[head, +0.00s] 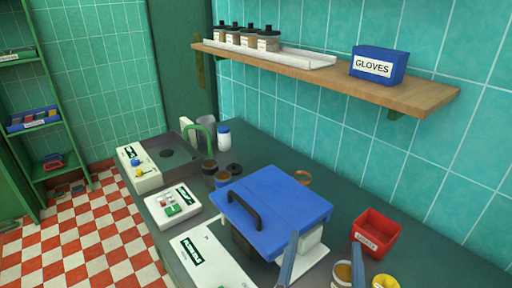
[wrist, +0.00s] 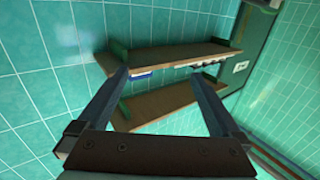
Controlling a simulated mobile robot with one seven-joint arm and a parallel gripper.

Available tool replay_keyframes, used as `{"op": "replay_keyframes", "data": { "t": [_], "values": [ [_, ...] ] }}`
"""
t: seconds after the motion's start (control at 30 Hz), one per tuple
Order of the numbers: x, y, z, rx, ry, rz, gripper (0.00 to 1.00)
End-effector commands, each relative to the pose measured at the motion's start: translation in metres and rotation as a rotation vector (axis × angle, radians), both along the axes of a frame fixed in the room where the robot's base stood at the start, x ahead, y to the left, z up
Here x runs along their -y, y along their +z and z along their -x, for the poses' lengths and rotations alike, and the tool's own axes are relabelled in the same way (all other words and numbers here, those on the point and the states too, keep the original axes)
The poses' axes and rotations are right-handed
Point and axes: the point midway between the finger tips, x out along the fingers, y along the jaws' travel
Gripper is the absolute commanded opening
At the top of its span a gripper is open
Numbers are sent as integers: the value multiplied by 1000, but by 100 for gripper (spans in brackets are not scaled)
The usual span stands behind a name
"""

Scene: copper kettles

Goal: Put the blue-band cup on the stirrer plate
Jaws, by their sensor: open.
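My gripper (head: 325,241) is in the lower right of the head view, its two fingers wide apart with nothing held. In the wrist view, my gripper (wrist: 159,76) points toward the wall and shelves. A small cup with a blue band (head: 222,179) stands on the counter, partly hidden behind the blue-lidded box, left of and beyond my gripper. A brown-topped cup (head: 209,166) is just behind it. I cannot tell surely which unit is the stirrer plate; white units with labels (head: 140,172), (head: 172,206) and (head: 212,264) line the counter's left edge.
A blue lidded box (head: 268,200) with a black handle stands between my gripper and the cups. A red bin (head: 376,232) and a yellow cup (head: 385,282) are at the right. A wooden shelf (head: 330,75) overhangs the counter, bearing jars and a blue gloves box (head: 379,65).

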Motion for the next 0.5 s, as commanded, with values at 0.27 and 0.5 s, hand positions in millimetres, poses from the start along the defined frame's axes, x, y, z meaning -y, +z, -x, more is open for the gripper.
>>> {"op": "replay_keyframes", "data": {
  "t": [0.27, 0.5],
  "values": [
    [-56, 213, -15, 452, 162, 94, 100],
    [-93, 331, 28, 731, 253, 122, 100]
  ]
}}
